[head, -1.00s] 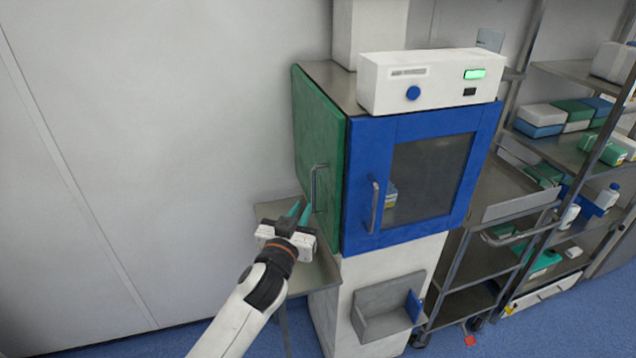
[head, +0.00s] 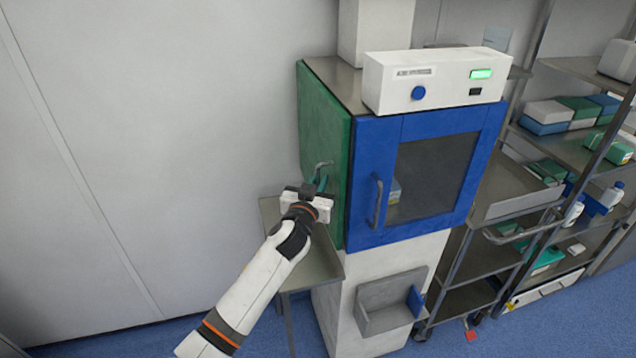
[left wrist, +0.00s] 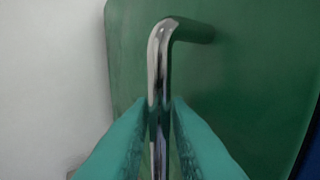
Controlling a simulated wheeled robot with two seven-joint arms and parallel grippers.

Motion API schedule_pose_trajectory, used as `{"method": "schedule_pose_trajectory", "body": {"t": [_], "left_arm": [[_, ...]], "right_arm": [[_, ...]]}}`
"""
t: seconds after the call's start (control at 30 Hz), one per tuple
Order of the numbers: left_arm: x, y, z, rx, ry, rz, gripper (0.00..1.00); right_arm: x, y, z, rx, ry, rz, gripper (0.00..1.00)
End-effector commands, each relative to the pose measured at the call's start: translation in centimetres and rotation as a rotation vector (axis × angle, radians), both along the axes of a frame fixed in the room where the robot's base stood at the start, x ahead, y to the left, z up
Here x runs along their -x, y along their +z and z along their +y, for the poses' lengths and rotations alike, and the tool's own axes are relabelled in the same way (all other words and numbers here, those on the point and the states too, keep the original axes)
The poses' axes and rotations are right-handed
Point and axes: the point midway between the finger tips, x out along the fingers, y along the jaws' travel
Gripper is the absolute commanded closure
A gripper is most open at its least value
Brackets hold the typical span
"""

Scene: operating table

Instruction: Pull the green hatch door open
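The green hatch door (head: 325,130) is on the left side of the cabinet and looks flush with it. Its metal bar handle (head: 324,164) shows in the head view; its lower part is hidden behind my left gripper (head: 321,184). In the left wrist view, the upright handle (left wrist: 160,65) stands between the two teal fingertips of the gripper (left wrist: 160,105). The fingers are closed in against the bar from both sides, below its upper bend. The green door (left wrist: 240,80) fills the background. My right gripper is in neither view.
A blue door (head: 365,150) with a dark window and its own handle is on the cabinet front. A small metal table (head: 318,262) stands below the green door. White wall is to the left. A shelf rack (head: 560,150) with boxes stands at the right.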

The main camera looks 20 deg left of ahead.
Motion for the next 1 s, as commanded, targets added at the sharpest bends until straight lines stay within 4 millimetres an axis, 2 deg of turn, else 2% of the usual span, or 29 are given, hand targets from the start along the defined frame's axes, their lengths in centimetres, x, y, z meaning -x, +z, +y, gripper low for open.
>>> {"method": "schedule_pose_trajectory", "body": {"t": [0.03, 0.1, 0.37, 0.57, 0.77, 1.0], "left_arm": [[0.0, 0.0, 0.0, 0.000, 0.000, 0.000, 0.91], [0.0, 0.0, 0.0, 0.000, 0.000, 0.000, 1.00], [0.1, 0.0, 0.1, 0.000, 0.000, 0.001, 1.00], [0.6, 0.0, 1.3, -0.001, 0.002, 0.003, 1.00], [2.0, 0.1, 4.6, -0.004, 0.004, 0.005, 1.00], [3.2, 0.2, 9.5, -0.010, -0.007, 0.004, 1.00]], "right_arm": [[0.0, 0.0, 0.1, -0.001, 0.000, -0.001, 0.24], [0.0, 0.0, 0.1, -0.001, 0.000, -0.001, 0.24], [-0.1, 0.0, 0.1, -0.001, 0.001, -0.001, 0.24], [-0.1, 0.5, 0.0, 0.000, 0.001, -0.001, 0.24], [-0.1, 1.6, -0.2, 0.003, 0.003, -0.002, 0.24], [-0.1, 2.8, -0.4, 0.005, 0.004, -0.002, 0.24]]}}
